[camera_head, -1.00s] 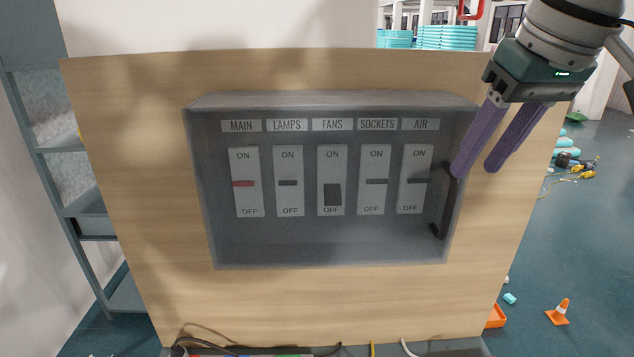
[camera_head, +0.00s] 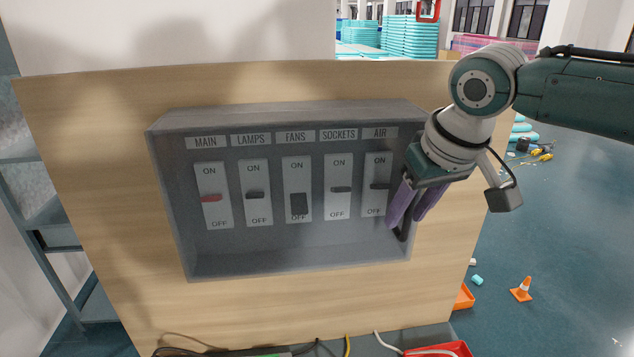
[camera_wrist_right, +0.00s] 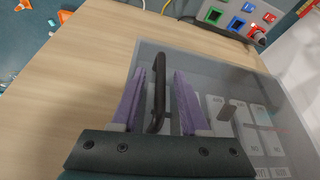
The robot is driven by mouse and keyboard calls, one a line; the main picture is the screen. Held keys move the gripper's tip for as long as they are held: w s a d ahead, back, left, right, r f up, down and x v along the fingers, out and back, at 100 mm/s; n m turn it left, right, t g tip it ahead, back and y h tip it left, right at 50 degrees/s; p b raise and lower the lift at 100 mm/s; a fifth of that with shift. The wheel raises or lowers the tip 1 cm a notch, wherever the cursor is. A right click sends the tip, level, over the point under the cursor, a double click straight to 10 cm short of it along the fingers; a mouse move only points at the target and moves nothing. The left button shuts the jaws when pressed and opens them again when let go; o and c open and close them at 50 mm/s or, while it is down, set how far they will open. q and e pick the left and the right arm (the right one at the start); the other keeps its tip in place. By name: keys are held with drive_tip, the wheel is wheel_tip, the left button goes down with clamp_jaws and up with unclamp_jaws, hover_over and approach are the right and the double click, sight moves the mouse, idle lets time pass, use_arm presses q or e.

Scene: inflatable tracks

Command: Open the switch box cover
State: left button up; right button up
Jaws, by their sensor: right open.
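The switch box (camera_head: 290,262) is mounted on a wooden panel, with a grey see-through cover over a row of switches labelled MAIN, LAMPS, FANS, SOCKETS and AIR. Its dark handle (camera_head: 403,232) is on the right side of the cover, partly hidden by my right gripper in the head view. My right gripper (camera_head: 412,222) is open at the handle. In the right wrist view, the handle (camera_wrist_right: 158,90) stands between the two purple fingers (camera_wrist_right: 155,85), with gaps visible on both sides. The cover (camera_wrist_right: 215,70) looks closed. My left gripper is not in view.
The wooden panel (camera_head: 100,200) surrounds the box. Cables and a red tray (camera_head: 440,349) lie below it. A grey shelf frame (camera_head: 50,235) stands at the left. An orange cone (camera_head: 521,289) is on the open floor at the right.

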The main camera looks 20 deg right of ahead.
clamp_jaws()
idle(1.4)
